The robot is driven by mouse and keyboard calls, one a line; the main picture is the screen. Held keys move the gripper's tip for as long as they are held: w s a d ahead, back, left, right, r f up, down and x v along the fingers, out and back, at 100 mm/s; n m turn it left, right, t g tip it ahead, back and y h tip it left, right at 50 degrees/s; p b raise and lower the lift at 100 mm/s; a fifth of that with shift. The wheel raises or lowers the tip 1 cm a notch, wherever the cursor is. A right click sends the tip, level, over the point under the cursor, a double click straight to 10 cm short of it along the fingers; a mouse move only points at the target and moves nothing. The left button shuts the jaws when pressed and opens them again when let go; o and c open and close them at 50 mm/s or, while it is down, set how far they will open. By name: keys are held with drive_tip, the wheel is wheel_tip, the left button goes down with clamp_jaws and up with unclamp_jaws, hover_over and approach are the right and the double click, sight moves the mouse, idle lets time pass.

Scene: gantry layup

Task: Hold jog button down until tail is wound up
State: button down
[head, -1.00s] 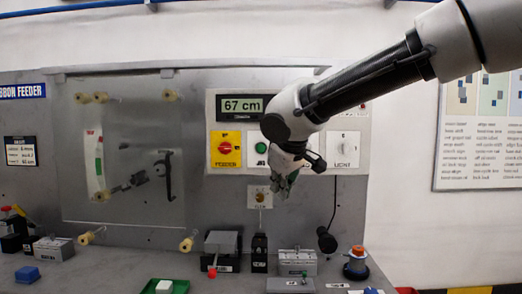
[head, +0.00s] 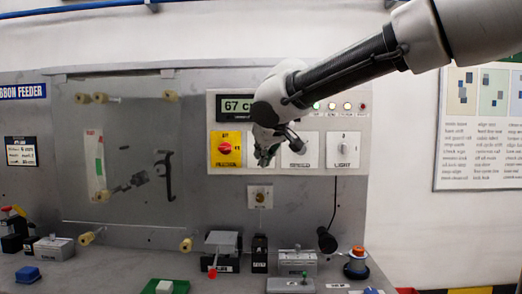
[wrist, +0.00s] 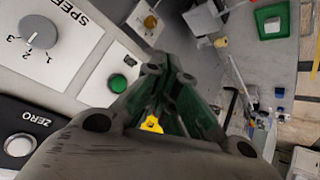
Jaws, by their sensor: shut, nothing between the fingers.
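The jog button, a round green button (wrist: 118,83) on a white plate, shows in the wrist view just left of my fingers. In the head view my gripper hides it. My gripper (head: 263,161) is shut and empty in front of the control panel (head: 362,110); its fingertips also show in the wrist view (wrist: 166,68). They look beside the button; contact cannot be told. The display (head: 236,106) reads 67, its right end hidden by my arm. A pale strip with green and red marks (head: 94,165), perhaps the ribbon, shows behind the clear cover (head: 130,205).
A zero button (wrist: 19,147) is close by.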

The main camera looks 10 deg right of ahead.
drive_tip(key=w+d, duration=0.1)
drive_tip(key=w, duration=0.6)
drive_tip(key=shift+w, duration=0.2)
drive_tip(key=shift+w+d, duration=0.1)
idle(1.2)
drive_tip(key=shift+w, duration=0.3)
